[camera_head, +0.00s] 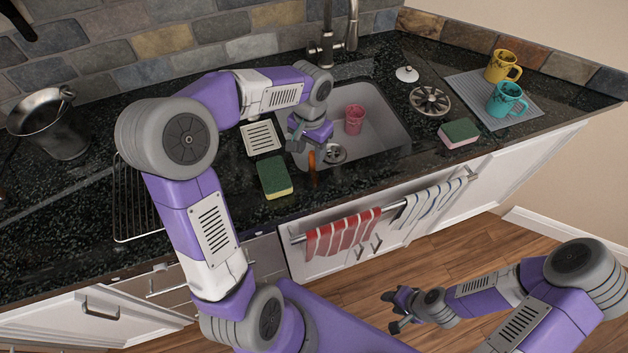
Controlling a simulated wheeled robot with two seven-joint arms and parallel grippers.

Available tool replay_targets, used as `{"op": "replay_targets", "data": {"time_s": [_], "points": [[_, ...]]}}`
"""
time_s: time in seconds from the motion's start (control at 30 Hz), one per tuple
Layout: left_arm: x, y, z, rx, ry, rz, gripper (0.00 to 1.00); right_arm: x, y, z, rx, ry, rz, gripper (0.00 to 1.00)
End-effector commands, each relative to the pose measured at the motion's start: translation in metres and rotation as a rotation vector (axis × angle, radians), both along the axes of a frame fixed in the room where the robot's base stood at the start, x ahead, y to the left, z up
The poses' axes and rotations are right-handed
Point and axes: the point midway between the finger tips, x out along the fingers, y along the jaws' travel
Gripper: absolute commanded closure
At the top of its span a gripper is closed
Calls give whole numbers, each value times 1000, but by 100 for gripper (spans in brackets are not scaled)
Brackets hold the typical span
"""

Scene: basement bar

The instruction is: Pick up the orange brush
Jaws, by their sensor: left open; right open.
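The orange brush (312,168) shows as a narrow upright orange shape at the front left edge of the sink (385,128). My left gripper (303,144) is open, just above and slightly left of the brush in this view. The gripper and wrist hide part of that area, and I cannot tell whether the fingers touch the brush. My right gripper (394,311) is open and empty, low over the wooden floor in front of the cabinets, far from the brush.
A green-yellow sponge (274,178) and a white dish (261,138) lie left of the brush. A pink cup (354,120) stands in the sink below the faucet (325,48). A green-pink sponge (460,133), teal mug (506,99) and yellow mug (502,66) are right.

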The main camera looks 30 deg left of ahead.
Motion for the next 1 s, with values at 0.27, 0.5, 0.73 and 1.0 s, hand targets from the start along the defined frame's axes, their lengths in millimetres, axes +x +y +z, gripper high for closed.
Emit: {"op": "replay_targets", "data": {"time_s": [0.27, 0.5, 0.73, 1.0], "points": [[-1, -4, -32, -1, 2, -1, 52, 0, 0, -15, 0, -1, 0, 57], [0, -5, -60, 0, 0, 0, 52, 0, 0, -27, 0, -1, 0, 57], [0, -5, -59, 0, -1, 0, 56, 0, 0, -25, 0, -1, 0, 57], [0, -5, -59, 0, -1, 0, 98, 0, 0, -25, 0, -1, 0, 57]]}}
